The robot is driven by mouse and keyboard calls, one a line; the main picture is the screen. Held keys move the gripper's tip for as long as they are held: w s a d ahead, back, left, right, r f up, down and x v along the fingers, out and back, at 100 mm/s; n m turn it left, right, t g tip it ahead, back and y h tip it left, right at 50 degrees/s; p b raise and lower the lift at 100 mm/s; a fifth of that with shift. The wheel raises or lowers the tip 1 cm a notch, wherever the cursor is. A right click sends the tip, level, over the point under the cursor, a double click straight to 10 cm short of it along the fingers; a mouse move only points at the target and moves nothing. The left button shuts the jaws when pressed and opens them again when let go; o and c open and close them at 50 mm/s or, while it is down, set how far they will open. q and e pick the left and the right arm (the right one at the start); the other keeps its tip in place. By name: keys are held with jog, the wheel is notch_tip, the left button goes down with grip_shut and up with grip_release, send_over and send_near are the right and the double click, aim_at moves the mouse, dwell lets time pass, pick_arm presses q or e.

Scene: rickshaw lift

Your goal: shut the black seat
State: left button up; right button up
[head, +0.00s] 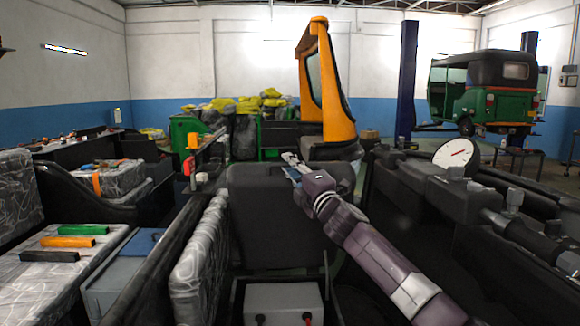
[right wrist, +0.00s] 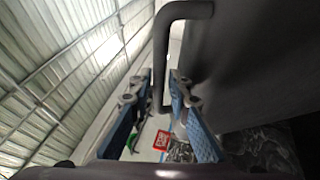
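The black seat (head: 275,205) stands raised near the middle of the head view, with a grey box with red and black knobs (head: 284,302) below it. My right gripper (head: 292,163) is at the seat's top edge, its arm coming in from the lower right. In the right wrist view the right gripper (right wrist: 162,95) has its two blue-padded fingers apart. A dark bent handle (right wrist: 160,60) runs down between them, and gaps show beside it. The seat's dark surface (right wrist: 250,60) fills the right of that view. My left gripper is not in view.
A grey patterned seat (head: 200,260) stands just left of the black seat. A bench at the left holds green, orange and black bars (head: 68,242). An orange frame (head: 335,100) rises behind, and dark machinery with a dial (head: 456,153) is at the right.

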jog(key=shift+w, duration=0.1)
jog(key=c, duration=0.4)
grip_shut()
jog(key=shift+f, duration=0.15)
